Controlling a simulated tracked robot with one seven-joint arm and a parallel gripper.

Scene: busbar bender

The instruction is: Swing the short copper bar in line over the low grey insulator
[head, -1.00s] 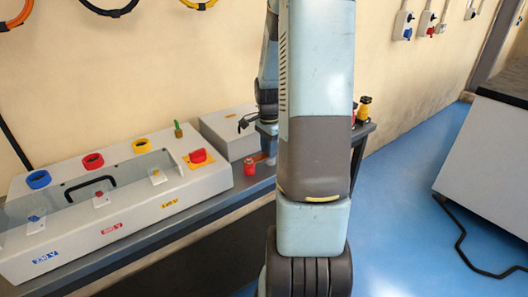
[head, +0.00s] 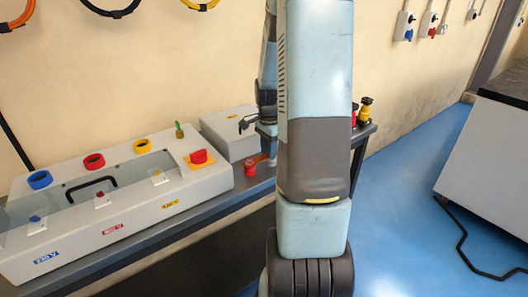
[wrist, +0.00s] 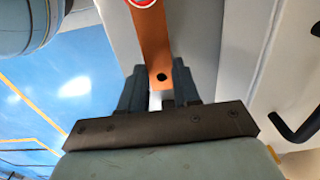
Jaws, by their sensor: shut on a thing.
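The copper bar (wrist: 152,42) shows in the wrist view as a flat orange strip with a round hole near its close end. My gripper (wrist: 160,74) is shut on this end, with a dark finger on each side. The bar runs away to the top edge, where a red round part with a white rim (wrist: 143,2) shows over it. I cannot make out the low grey insulator in either view.
A grey panel box (head: 120,205) with coloured rings stands on the bench at left. A smaller grey box (head: 229,132) and a red post (head: 249,168) are beside it. A yellow-topped post (head: 365,110) stands at the bench's far end.

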